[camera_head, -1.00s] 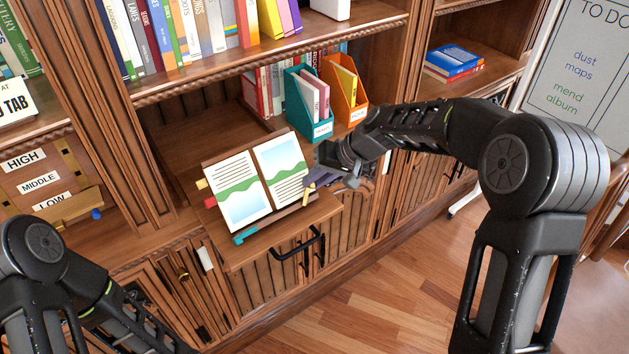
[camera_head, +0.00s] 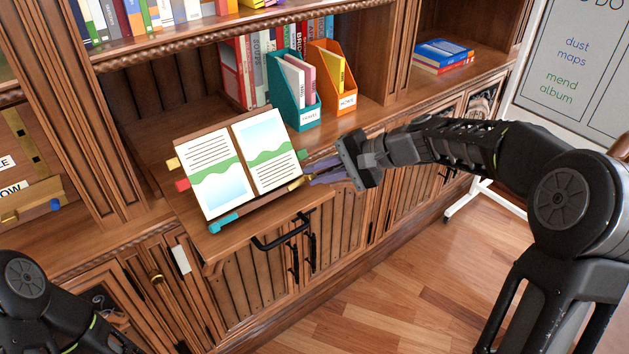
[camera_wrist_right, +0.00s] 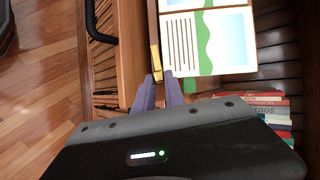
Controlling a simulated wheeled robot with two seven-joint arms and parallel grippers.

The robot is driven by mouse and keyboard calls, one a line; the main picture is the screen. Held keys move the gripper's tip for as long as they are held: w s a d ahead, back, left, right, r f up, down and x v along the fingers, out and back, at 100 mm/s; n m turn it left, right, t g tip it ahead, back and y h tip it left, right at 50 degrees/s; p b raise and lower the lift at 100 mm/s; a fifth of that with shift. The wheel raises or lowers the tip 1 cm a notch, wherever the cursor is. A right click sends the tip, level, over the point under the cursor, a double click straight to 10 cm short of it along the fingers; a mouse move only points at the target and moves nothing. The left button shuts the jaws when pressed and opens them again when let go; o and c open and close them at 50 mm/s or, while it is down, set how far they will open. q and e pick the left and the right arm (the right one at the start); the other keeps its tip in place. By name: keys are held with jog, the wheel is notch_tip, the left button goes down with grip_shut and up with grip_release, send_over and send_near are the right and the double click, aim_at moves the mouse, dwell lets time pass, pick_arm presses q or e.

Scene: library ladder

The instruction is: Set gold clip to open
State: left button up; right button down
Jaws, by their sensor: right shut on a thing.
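An open book (camera_head: 241,168) rests tilted on a wooden stand on the pull-out shelf. The gold clip (camera_head: 297,184) is a small brass-coloured piece at the stand's lower right edge. It also shows in the right wrist view (camera_wrist_right: 155,60), beside the page edge. My right gripper (camera_head: 309,180) reaches in from the right, and its purple fingers are shut on the gold clip. In the right wrist view the fingertips (camera_wrist_right: 159,77) meet the clip's near end. My left arm is at the lower left; its gripper is out of view.
Coloured tabs, such as a red one (camera_head: 182,184) and a teal one (camera_head: 222,222), stick out around the book. A teal file box (camera_head: 293,98) and an orange file box (camera_head: 334,80) stand behind. A black handle (camera_head: 281,232) is on the shelf front.

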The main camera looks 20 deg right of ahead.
pick_arm(q)
jog(key=shift+f+b, duration=0.75)
jog(key=shift+f, duration=0.4)
pick_arm(e)
jog(key=shift+s+d+f+m+t+y, duration=0.1)
jog(key=shift+s+f+m+t+y, duration=0.2)
jog(key=shift+m, duration=0.5)
jog(key=shift+w, duration=0.1)
jog(key=c, duration=1.4)
grip_release()
pick_arm(q)
jog(key=shift+r, duration=0.1)
pick_arm(e)
jog(key=shift+f, duration=0.1)
